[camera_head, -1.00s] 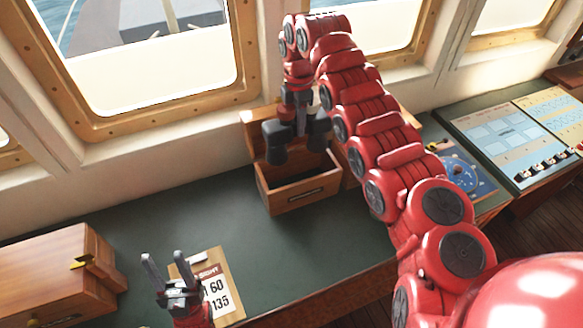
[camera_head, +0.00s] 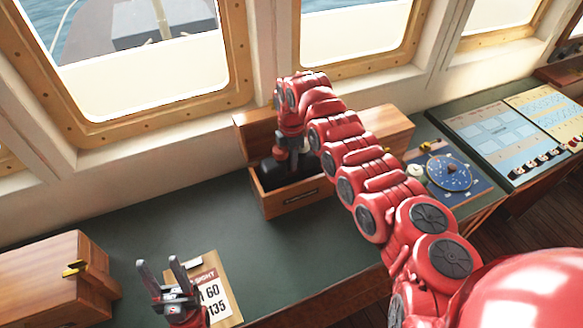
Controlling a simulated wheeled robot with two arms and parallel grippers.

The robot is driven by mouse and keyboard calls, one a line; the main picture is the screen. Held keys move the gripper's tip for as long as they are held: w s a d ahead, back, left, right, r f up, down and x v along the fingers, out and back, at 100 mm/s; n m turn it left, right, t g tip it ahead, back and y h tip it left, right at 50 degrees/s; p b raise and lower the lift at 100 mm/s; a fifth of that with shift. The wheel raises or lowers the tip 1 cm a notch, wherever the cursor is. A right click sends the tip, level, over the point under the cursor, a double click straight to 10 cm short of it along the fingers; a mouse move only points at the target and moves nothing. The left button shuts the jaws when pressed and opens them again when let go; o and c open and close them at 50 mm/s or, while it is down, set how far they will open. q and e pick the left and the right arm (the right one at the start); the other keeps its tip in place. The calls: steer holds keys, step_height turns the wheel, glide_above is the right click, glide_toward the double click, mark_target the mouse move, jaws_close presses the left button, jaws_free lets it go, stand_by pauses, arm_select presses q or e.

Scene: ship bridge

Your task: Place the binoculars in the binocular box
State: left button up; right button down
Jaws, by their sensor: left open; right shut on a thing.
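The binocular box (camera_head: 293,204) is an open wooden box on the green counter below the window, with its lid raised at the back. The black binoculars (camera_head: 271,173) are down inside the box, partly hidden by its front wall and my arm. My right gripper (camera_head: 291,163) points down into the box and is shut on the binoculars; its fingertips are mostly hidden. My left gripper (camera_head: 160,275) is open and empty, pointing up at the lower left, in front of the clipboard.
A clipboard (camera_head: 222,290) with a printed sheet lies by my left gripper. A closed wooden box (camera_head: 45,270) with a yellow latch stands at the far left. A wooden case (camera_head: 385,130) is behind my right arm. A chart console (camera_head: 500,135) lies right. The middle counter is clear.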

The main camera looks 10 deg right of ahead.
step_height(320, 180, down, 4)
steer(key=shift+w+r+b, duration=0.1)
steer(key=shift+r+b, duration=0.1)
steer(key=shift+b, duration=0.3)
steer(key=c, duration=0.6)
jaws_free()
steer(key=shift+c, duration=0.2)
steer(key=shift+r, duration=0.1)
steer(key=shift+r, duration=0.35)
step_height(320, 180, up, 11)
steer(key=shift+r+p, duration=0.15)
steer(key=shift+p, duration=0.3)
